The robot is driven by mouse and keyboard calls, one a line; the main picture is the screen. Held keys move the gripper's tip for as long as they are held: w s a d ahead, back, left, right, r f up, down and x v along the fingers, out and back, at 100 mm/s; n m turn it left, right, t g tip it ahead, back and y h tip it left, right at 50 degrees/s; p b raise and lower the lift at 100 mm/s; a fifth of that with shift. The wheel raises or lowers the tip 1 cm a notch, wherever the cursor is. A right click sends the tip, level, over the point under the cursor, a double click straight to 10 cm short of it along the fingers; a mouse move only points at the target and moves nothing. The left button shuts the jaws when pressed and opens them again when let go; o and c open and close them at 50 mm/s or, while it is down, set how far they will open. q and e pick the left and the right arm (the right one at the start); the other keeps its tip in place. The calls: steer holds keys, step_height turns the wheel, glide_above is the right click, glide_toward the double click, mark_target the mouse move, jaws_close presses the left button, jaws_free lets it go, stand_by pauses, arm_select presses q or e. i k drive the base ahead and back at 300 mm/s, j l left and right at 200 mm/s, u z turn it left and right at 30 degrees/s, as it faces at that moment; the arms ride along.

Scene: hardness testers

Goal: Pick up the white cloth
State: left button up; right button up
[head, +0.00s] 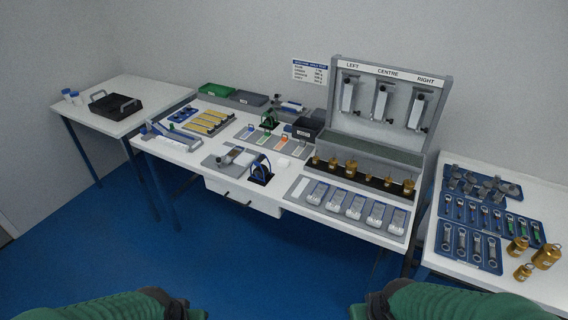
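A small white item (283,162) lies on the middle table, right of the green-framed stand and behind the blue-framed stand. It may be the white cloth, but it is too small to be sure. A flat white rectangle (299,187) lies at the left end of the grey tray near the front edge; I cannot tell whether it is cloth. My two green arms show at the bottom edge, well short of the table. Their gripper fingers are not visible.
The middle table (172,150) is crowded. A blue-framed stand (261,171) and a grey tray of several blocks (352,207) line its front. A tall hardness-tester rack (388,75) stands behind. A right table (455,272) holds tools and brass weights; a left table (125,87) holds a black tray (115,104).

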mark_target(282, 162)
steer(key=i+j+u, duration=0.1)
steer(key=i, duration=1)
steer(key=i+j+u, duration=0.15)
steer(key=i, duration=0.95)
